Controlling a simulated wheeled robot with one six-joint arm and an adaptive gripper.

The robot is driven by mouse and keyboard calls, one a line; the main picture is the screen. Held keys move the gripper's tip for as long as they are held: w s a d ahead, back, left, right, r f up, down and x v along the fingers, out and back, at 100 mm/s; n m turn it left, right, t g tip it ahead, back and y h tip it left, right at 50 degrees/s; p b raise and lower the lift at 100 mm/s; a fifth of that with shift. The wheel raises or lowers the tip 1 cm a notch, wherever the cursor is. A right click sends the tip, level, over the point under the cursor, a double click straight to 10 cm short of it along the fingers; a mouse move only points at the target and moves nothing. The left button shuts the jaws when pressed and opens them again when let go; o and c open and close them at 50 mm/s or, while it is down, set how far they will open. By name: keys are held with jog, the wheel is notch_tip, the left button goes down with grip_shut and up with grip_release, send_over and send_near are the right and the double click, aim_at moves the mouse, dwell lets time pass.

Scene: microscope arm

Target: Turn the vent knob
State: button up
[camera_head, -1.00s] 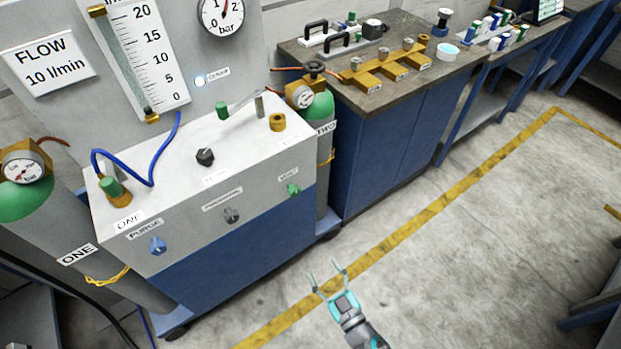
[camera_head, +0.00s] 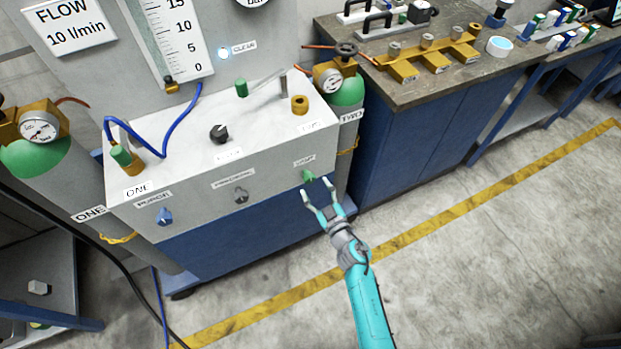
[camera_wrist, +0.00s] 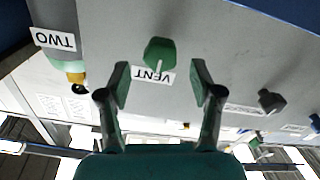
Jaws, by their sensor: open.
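The green vent knob (camera_head: 309,176) is on the front face of the white and blue cabinet (camera_head: 190,254), at its right end under a small label. In the wrist view the vent knob (camera_wrist: 160,52) shows upside down above the VENT label (camera_wrist: 153,75), between and beyond my fingertips. My gripper (camera_head: 318,190) is open just in front of the knob, a little below it in the head view. In the wrist view my gripper (camera_wrist: 159,82) has its fingers apart, one on each side of the label, with nothing between the pads.
A grey knob (camera_head: 241,195) and a blue purge knob (camera_head: 165,216) sit to the left on the same face. Gas cylinder TWO (camera_head: 350,92) stands right of the cabinet, cylinder ONE (camera_head: 60,170) left. The floor (camera_head: 480,250) at right is clear.

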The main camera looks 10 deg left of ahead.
aim_at(311, 181)
jog(key=shift+x, duration=2.2)
jog(key=shift+a, duration=0.1)
jog(key=c, duration=1.1)
